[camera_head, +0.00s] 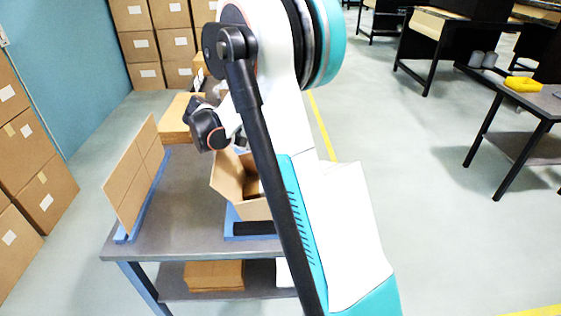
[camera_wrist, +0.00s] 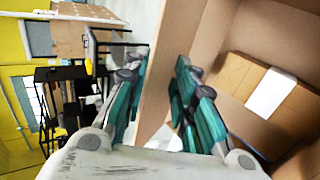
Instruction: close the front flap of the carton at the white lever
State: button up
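The open carton (camera_head: 257,208) stands on a blue base on the table, partly hidden behind my arm. One brown flap (camera_head: 228,178) sticks up and outward on its left side. In the wrist view, a cardboard panel (camera_wrist: 172,62) of the carton runs between my gripper's fingers; I cannot tell whether it is the front flap or a wall. My gripper (camera_wrist: 157,72) is open, with its teal fingers apart on either side of that panel. A brown item with a white label (camera_wrist: 270,92) shows beyond the panel. I cannot make out the white lever.
A tall cardboard panel (camera_head: 137,175) stands in a blue holder at the table's left edge. Flat brown stock (camera_head: 178,120) lies behind it. The grey tabletop (camera_head: 185,205) is clear between panel and carton. Stacked boxes (camera_head: 30,150) line the left wall.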

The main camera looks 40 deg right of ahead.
jog(key=shift+r, duration=1.1)
jog(key=shift+c, duration=0.3)
